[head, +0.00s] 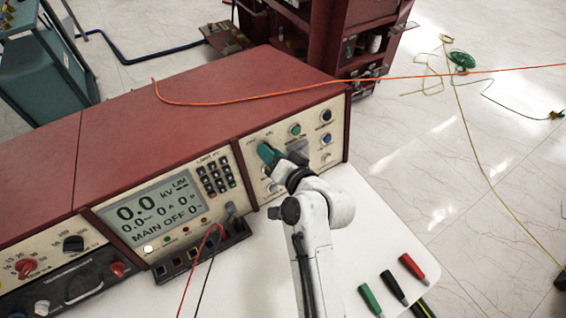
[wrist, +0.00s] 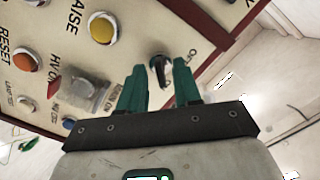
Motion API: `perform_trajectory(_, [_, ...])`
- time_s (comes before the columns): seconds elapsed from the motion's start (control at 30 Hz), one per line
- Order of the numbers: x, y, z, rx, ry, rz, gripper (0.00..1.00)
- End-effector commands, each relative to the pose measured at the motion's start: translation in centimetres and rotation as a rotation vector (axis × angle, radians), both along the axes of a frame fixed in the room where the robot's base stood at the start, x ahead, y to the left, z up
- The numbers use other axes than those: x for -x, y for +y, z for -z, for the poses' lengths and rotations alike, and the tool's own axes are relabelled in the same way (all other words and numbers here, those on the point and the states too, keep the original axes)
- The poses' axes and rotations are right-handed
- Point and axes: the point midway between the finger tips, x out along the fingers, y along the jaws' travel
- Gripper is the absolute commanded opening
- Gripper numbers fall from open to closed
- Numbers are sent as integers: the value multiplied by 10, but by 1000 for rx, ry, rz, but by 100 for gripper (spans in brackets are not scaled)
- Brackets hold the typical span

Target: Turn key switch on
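The key switch (wrist: 157,68), dark with a metallic rim, sits on the cream control panel (wrist: 222,18) in the wrist view. A partly hidden label that seems to read "OFF" is beside it. My gripper (wrist: 159,76) has its two teal fingers apart, one on each side of the key switch. I see a gap on both sides and cannot tell whether the tips touch the panel. In the head view my gripper (head: 268,154) is at the right panel of the red-topped console (head: 200,90), and it hides the key switch there.
A yellow button (wrist: 102,28) and a clear cover (wrist: 84,88) are near the left finger. The display (head: 152,208) reads "MAIN OFF". Red (head: 412,267), black (head: 393,287) and green (head: 370,299) probes lie on the white table (head: 385,225). An orange cable (head: 210,103) crosses the console top.

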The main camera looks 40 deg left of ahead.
Motion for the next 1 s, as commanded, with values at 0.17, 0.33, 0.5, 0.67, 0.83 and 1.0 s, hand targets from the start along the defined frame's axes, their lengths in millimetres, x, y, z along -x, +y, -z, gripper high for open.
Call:
perform_trajectory(0.17, [8, -24, -5, 0, 1, 3, 33])
perform_trajectory(0.33, [18, -53, -13, 0, 1, 3, 33])
perform_trajectory(0.5, [27, -76, -21, 0, 1, 3, 33])
perform_trajectory(0.67, [31, -89, -26, 0, 2, 3, 33])
perform_trajectory(0.83, [33, -93, -27, 2, 1, 1, 33])
perform_trajectory(1.0, [33, -93, -27, 2, 1, 1, 33])
